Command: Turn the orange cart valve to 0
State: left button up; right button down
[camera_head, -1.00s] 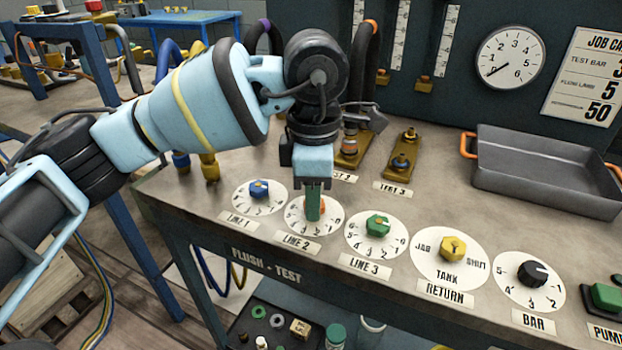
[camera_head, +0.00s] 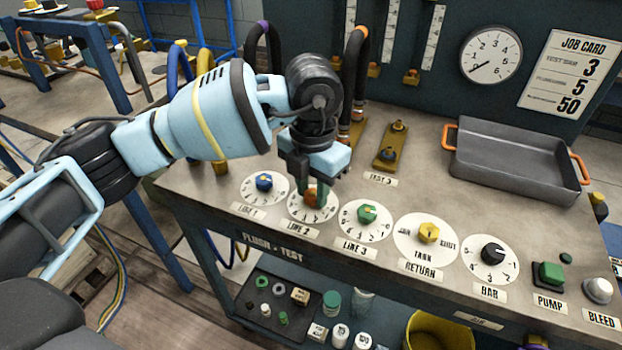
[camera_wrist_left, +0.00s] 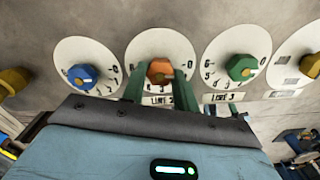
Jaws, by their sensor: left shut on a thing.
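The orange valve knob (camera_head: 311,199) sits on the white LINE 2 dial (camera_head: 296,208), between the blue and green knobs. It also shows in the left wrist view (camera_wrist_left: 160,70). My left gripper (camera_head: 312,193) points down at it, with its green fingers on either side of the knob, shut on it. In the left wrist view the gripper (camera_wrist_left: 158,86) has one finger on the left and one on the right of the knob. The fingers cover part of the dial, and I cannot make out where the knob's pointer stands.
The blue LINE 1 knob (camera_head: 264,181) and green LINE 3 knob (camera_head: 367,213) stand close on both sides. The yellow TANK RETURN knob (camera_head: 429,232) and black BAR knob (camera_head: 493,252) are further right. A grey tray (camera_head: 520,165) lies behind them.

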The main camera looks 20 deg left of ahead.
aim_at(312, 195)
pick_arm(q)
jog(key=shift+w+r+n+p, duration=0.1)
jog(key=shift+r+n+p, duration=0.1)
jog(key=shift+n+p, duration=0.4)
jog(key=shift+n, duration=0.3)
jog(key=o, duration=0.9)
jog(key=shift+o, duration=0.3)
jog(key=shift+f, duration=0.1)
jog(key=shift+r, duration=3.9)
jog(key=shift+f, duration=0.1)
